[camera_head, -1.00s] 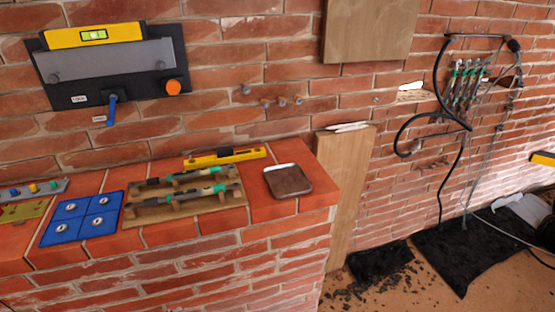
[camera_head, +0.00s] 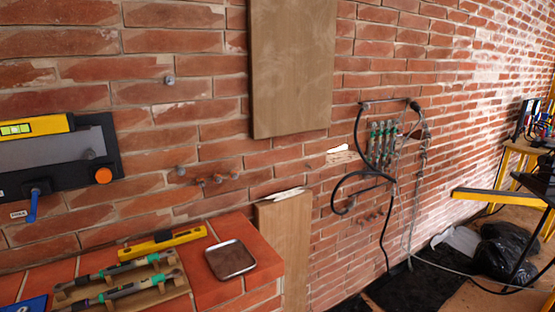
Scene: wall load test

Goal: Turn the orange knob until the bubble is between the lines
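The orange knob (camera_head: 103,175) is at the lower right of a black wall panel (camera_head: 112,150) at the left edge of the head view. A yellow spirit level (camera_head: 50,125) with a greenish vial (camera_head: 16,129) sits along the panel's top. The vial is too small to tell where its bubble lies against the lines. A blue lever (camera_head: 32,207) hangs below the panel, near a small white label. The panel's left part is cut off by the picture edge. Neither of my grippers is in view.
Bolts stick out of the wall right of the panel. Cables (camera_head: 388,220) hang farther right, and a yellow-legged table stands at the far right.

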